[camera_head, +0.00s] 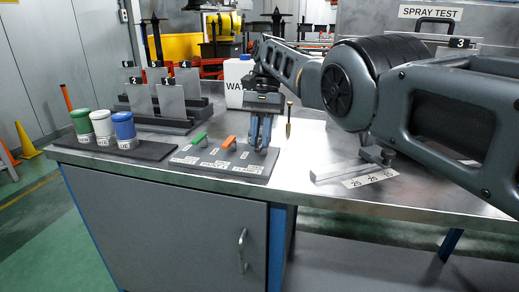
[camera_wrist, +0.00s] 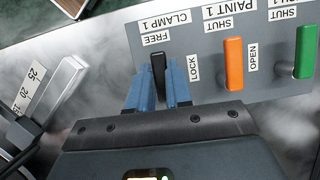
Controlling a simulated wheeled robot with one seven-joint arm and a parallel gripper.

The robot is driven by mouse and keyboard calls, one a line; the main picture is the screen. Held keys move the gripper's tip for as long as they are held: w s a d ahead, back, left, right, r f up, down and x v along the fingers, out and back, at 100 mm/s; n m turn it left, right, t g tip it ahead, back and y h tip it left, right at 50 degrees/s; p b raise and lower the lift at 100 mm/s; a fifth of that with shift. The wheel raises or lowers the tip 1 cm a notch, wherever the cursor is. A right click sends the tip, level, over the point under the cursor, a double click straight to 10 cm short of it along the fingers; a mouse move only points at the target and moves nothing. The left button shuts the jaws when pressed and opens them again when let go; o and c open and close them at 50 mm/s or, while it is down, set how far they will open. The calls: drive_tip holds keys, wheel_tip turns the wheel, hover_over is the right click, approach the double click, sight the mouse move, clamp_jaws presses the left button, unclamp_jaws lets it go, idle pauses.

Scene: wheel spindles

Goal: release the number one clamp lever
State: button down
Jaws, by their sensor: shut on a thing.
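The number one clamp lever (camera_wrist: 158,66) is a black handle on a grey panel (camera_wrist: 206,84), under a "CLAMP 1" label. In the wrist view its visible end points toward the word "FREE", and the word "LOCK" stands to its right. My gripper (camera_wrist: 157,74) has its blue fingers on both sides of the lever and is shut on it. The lever's near part is hidden between the fingers. In the head view my gripper (camera_head: 261,140) reaches down at the panel's right end, and the fingers hide the lever.
An orange lever (camera_wrist: 233,62) and a green lever (camera_wrist: 304,50) stand beside it on the panel. In the head view, several cups, including a blue one (camera_head: 123,126), stand left. A white water bottle (camera_head: 237,82) stands behind.

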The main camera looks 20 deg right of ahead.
drive_tip(key=shift+d+n+b, duration=0.1)
drive_tip(key=shift+n+b, duration=0.2)
drive_tip(key=shift+b, duration=0.2)
drive_tip(key=c, duration=1)
unclamp_jaws()
drive_tip(key=shift+c, duration=0.2)
drive_tip(key=shift+r, duration=0.1)
